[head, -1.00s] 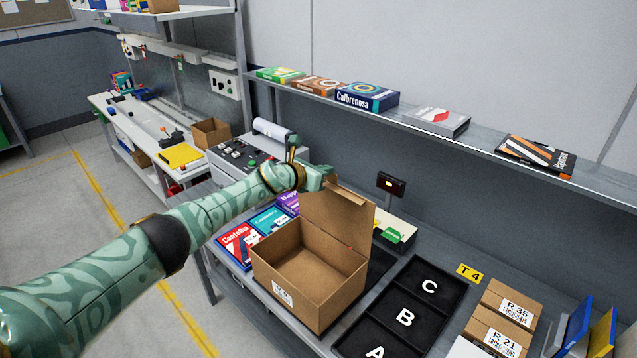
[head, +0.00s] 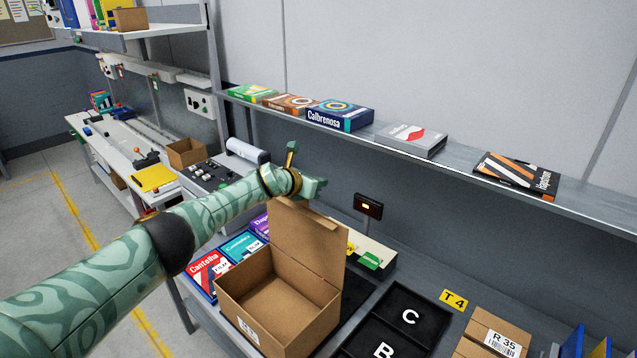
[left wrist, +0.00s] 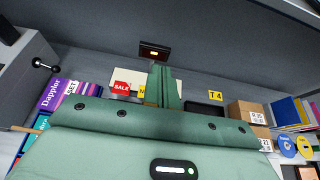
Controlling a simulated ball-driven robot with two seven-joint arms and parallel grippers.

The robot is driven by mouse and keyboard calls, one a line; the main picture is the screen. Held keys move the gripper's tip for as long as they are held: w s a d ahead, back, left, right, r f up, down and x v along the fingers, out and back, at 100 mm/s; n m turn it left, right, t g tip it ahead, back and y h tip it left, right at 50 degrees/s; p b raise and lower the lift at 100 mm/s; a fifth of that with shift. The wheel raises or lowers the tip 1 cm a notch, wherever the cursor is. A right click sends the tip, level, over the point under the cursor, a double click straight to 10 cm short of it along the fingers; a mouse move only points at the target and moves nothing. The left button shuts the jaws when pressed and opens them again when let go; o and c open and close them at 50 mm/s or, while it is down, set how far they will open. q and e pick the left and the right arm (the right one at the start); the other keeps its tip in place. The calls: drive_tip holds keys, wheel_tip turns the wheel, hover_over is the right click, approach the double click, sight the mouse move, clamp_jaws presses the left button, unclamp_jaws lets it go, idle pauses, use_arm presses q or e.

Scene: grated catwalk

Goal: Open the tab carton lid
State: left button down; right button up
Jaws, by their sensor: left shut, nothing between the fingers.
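The tab carton (head: 275,312) is a brown cardboard box with a label on its front, standing on the bench. Its lid (head: 308,243) stands raised at the back and the inside looks empty. My left gripper (head: 318,185) is above and just behind the top edge of the lid, shut and empty. In the left wrist view the fingers (left wrist: 160,85) are together, and only a thin brown strip shows at the left, so the lid is mostly hidden there. I cannot tell whether the gripper touches the lid. My right gripper is not in view.
Boxed products (head: 208,272) lie left of the carton. A black tray (head: 400,322) marked with letters is to its right, with small cartons (head: 495,335) beyond. A shelf (head: 460,168) with several boxes runs along the wall behind. A small display box (head: 368,206) stands behind the carton.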

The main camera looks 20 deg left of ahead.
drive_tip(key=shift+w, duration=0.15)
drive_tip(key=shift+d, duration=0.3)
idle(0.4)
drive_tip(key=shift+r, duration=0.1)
